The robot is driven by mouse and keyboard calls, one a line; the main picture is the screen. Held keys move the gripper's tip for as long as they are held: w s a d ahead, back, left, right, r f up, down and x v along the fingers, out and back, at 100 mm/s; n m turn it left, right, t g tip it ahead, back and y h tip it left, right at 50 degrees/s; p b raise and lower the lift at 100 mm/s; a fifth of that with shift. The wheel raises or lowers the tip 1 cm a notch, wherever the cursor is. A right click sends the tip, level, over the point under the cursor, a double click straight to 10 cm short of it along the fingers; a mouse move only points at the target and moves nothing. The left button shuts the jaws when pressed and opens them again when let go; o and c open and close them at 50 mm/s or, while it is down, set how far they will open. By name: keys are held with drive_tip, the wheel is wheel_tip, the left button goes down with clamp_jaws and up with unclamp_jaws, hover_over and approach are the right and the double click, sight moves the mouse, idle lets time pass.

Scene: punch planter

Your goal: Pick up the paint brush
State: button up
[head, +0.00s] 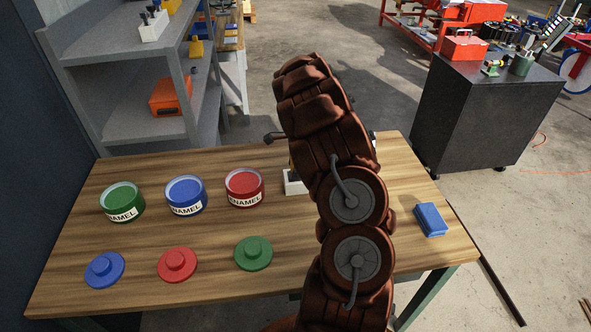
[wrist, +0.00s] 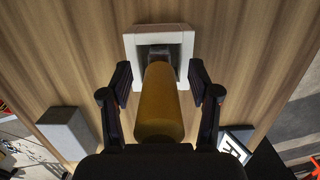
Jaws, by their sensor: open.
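In the wrist view, a yellow-brown cylinder (wrist: 158,105), which looks like the paint brush's handle, points toward the camera. Its dark far end sits at a white square holder (wrist: 129,48) on the wooden table. My gripper (wrist: 160,78) is open, with one finger on each side of the handle and a gap at both sides. In the head view, my arm hides the brush and most of the gripper. Only part of the white holder (head: 293,184) shows there, beside my arm.
The wooden table (head: 110,235) carries green (head: 122,204), blue (head: 187,197) and red (head: 245,189) enamel cans. Blue (head: 104,269), red (head: 177,264) and green (head: 253,253) lids lie in front. A blue block (head: 431,220) lies right. Grey shelves (head: 135,105) stand behind.

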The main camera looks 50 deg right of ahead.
drive_tip(key=shift+c, duration=0.5)
clamp_jaws()
wheel_tip(320, 180, up, 10)
drive_tip(key=b, duration=0.2)
drive_tip(key=shift+b, duration=0.3)
